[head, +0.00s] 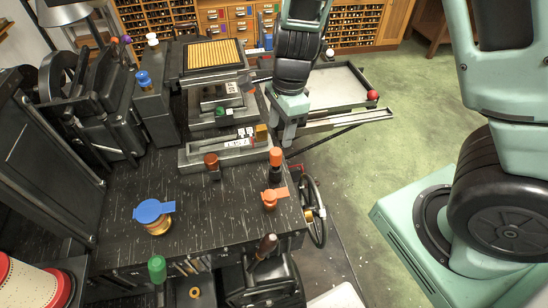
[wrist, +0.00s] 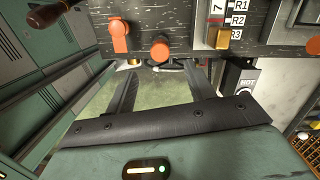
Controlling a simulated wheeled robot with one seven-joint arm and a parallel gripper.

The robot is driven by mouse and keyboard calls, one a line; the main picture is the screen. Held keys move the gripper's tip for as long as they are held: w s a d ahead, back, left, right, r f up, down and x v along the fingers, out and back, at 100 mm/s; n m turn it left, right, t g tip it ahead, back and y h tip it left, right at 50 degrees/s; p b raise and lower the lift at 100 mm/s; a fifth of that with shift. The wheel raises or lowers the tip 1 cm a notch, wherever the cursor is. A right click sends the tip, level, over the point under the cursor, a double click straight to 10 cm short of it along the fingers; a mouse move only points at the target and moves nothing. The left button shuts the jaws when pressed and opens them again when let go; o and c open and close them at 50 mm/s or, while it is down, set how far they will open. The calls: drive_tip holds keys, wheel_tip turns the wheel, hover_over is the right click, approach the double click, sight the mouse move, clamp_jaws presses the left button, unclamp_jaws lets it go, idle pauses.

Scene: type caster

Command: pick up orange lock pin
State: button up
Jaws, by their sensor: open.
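Two orange pieces stand near the right edge of the black machine bed; I cannot tell for certain which is the lock pin. One is an orange-topped upright pin with a dark lower part (head: 275,157); the round orange knob (wrist: 159,50) in the wrist view looks like its top. The other is an orange piece with a side tab (head: 270,198), nearer the front; it seems to show in the wrist view too (wrist: 119,36). My gripper (head: 286,138) is just behind the upright pin. In the wrist view my gripper (wrist: 164,80) is open, with nothing between its fingers.
A grey metal tray (head: 232,151) and small brass block (head: 262,132) lie close to my gripper. A handwheel (head: 315,212) is at the right edge. Green floor is open beyond.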

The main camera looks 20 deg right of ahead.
sight(275, 159)
drive_tip(key=f, duration=0.3)
drive_tip(key=a+f, duration=0.1)
drive_tip(key=f, duration=0.7)
drive_tip(key=shift+a+f+b, duration=0.2)
drive_tip(key=shift+b, duration=0.15)
drive_tip(key=c, duration=1.1)
